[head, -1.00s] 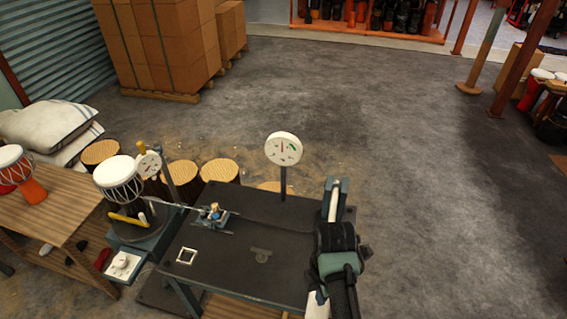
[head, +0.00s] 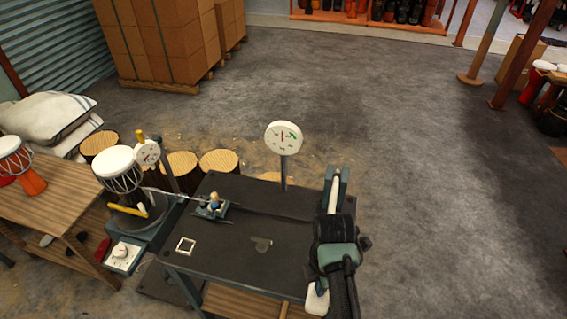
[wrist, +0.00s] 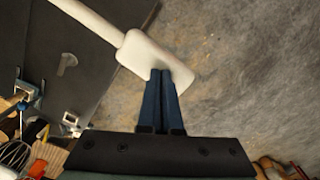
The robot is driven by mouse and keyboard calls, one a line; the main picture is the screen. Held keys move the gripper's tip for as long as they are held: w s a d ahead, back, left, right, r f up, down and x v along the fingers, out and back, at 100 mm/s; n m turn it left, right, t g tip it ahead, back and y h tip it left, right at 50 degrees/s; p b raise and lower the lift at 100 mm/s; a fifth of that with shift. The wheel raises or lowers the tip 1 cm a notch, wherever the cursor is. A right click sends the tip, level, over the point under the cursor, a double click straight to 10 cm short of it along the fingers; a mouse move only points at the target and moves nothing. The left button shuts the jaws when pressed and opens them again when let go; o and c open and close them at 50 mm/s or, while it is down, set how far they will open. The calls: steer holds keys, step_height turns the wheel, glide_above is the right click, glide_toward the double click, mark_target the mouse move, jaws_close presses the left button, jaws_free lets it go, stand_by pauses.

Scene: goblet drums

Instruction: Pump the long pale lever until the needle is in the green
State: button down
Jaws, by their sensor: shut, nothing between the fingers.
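The long pale lever (head: 334,197) runs along the right side of the dark bench, from a blue-grey bracket towards me. Its wide white end (head: 317,298) shows beside my arm; my wrist hides its middle. In the wrist view, my gripper (wrist: 161,73) is shut and empty, its fingertips over the lever's pale end block (wrist: 150,55). I cannot tell if they touch it. The round white gauge (head: 283,138) stands on a post at the bench's far edge. It has a red mark near the middle and a green band at upper right; the needle's exact reading is too small to tell.
The dark bench top (head: 240,250) carries a small blue clamp (head: 212,208) and a pale square frame (head: 186,246). A drum (head: 119,170) with a smaller gauge (head: 147,152) stands at left. The floor right of the bench is clear.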

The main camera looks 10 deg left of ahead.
step_height(320, 180, down, 17)
steer(key=b, duration=1.3)
steer(key=r+p, duration=1.8)
steer(key=p, duration=0.1)
steer(key=shift+s+r, duration=0.2)
steer(key=shift+r, duration=0.15)
steer(key=shift+f, duration=0.1)
